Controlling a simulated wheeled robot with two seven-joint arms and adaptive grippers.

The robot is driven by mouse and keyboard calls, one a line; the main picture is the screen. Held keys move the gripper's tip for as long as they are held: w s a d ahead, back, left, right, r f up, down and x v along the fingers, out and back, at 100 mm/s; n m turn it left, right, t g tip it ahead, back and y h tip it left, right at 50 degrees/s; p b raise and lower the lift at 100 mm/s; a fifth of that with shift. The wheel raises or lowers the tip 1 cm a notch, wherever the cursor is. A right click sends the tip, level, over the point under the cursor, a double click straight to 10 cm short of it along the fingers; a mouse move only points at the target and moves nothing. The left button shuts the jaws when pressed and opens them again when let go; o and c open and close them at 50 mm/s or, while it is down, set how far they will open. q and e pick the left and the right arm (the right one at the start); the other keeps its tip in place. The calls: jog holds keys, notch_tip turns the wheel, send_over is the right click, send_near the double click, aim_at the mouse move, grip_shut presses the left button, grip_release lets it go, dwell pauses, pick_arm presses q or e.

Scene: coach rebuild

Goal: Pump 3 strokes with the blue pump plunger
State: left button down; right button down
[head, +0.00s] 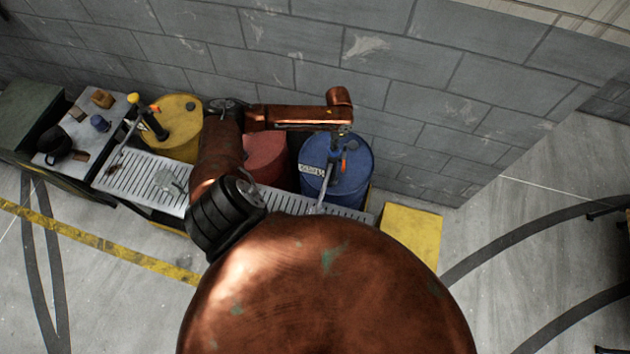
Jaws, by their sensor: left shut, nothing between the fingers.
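A blue drum (318,184) with a white label stands against the wall, right of a red drum (265,158). A dark pump (337,172) with an orange part rises from its top, and a spout reaches down toward the grating. My left arm crosses above the drums from the left. Its gripper (343,130) points down over the pump, at or just above its top; it is shut and empty. The gripper and wrist hide the plunger's top, so I cannot tell whether they touch. My right gripper is not in view.
A yellow drum (178,122) with its own pump stands at the left, behind a metal grating (140,180). A grey bench (88,128) holds small items. A yellow block (412,228) sits right of the grating. Open floor lies at the right. The block wall is close behind the drums.

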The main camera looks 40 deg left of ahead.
pick_arm(q)
jog(key=shift+s+f, duration=0.15)
jog(key=shift+f, duration=0.95)
dwell(0.3)
jog(key=shift+r+p, duration=0.9)
jog(key=shift+r, duration=2.9)
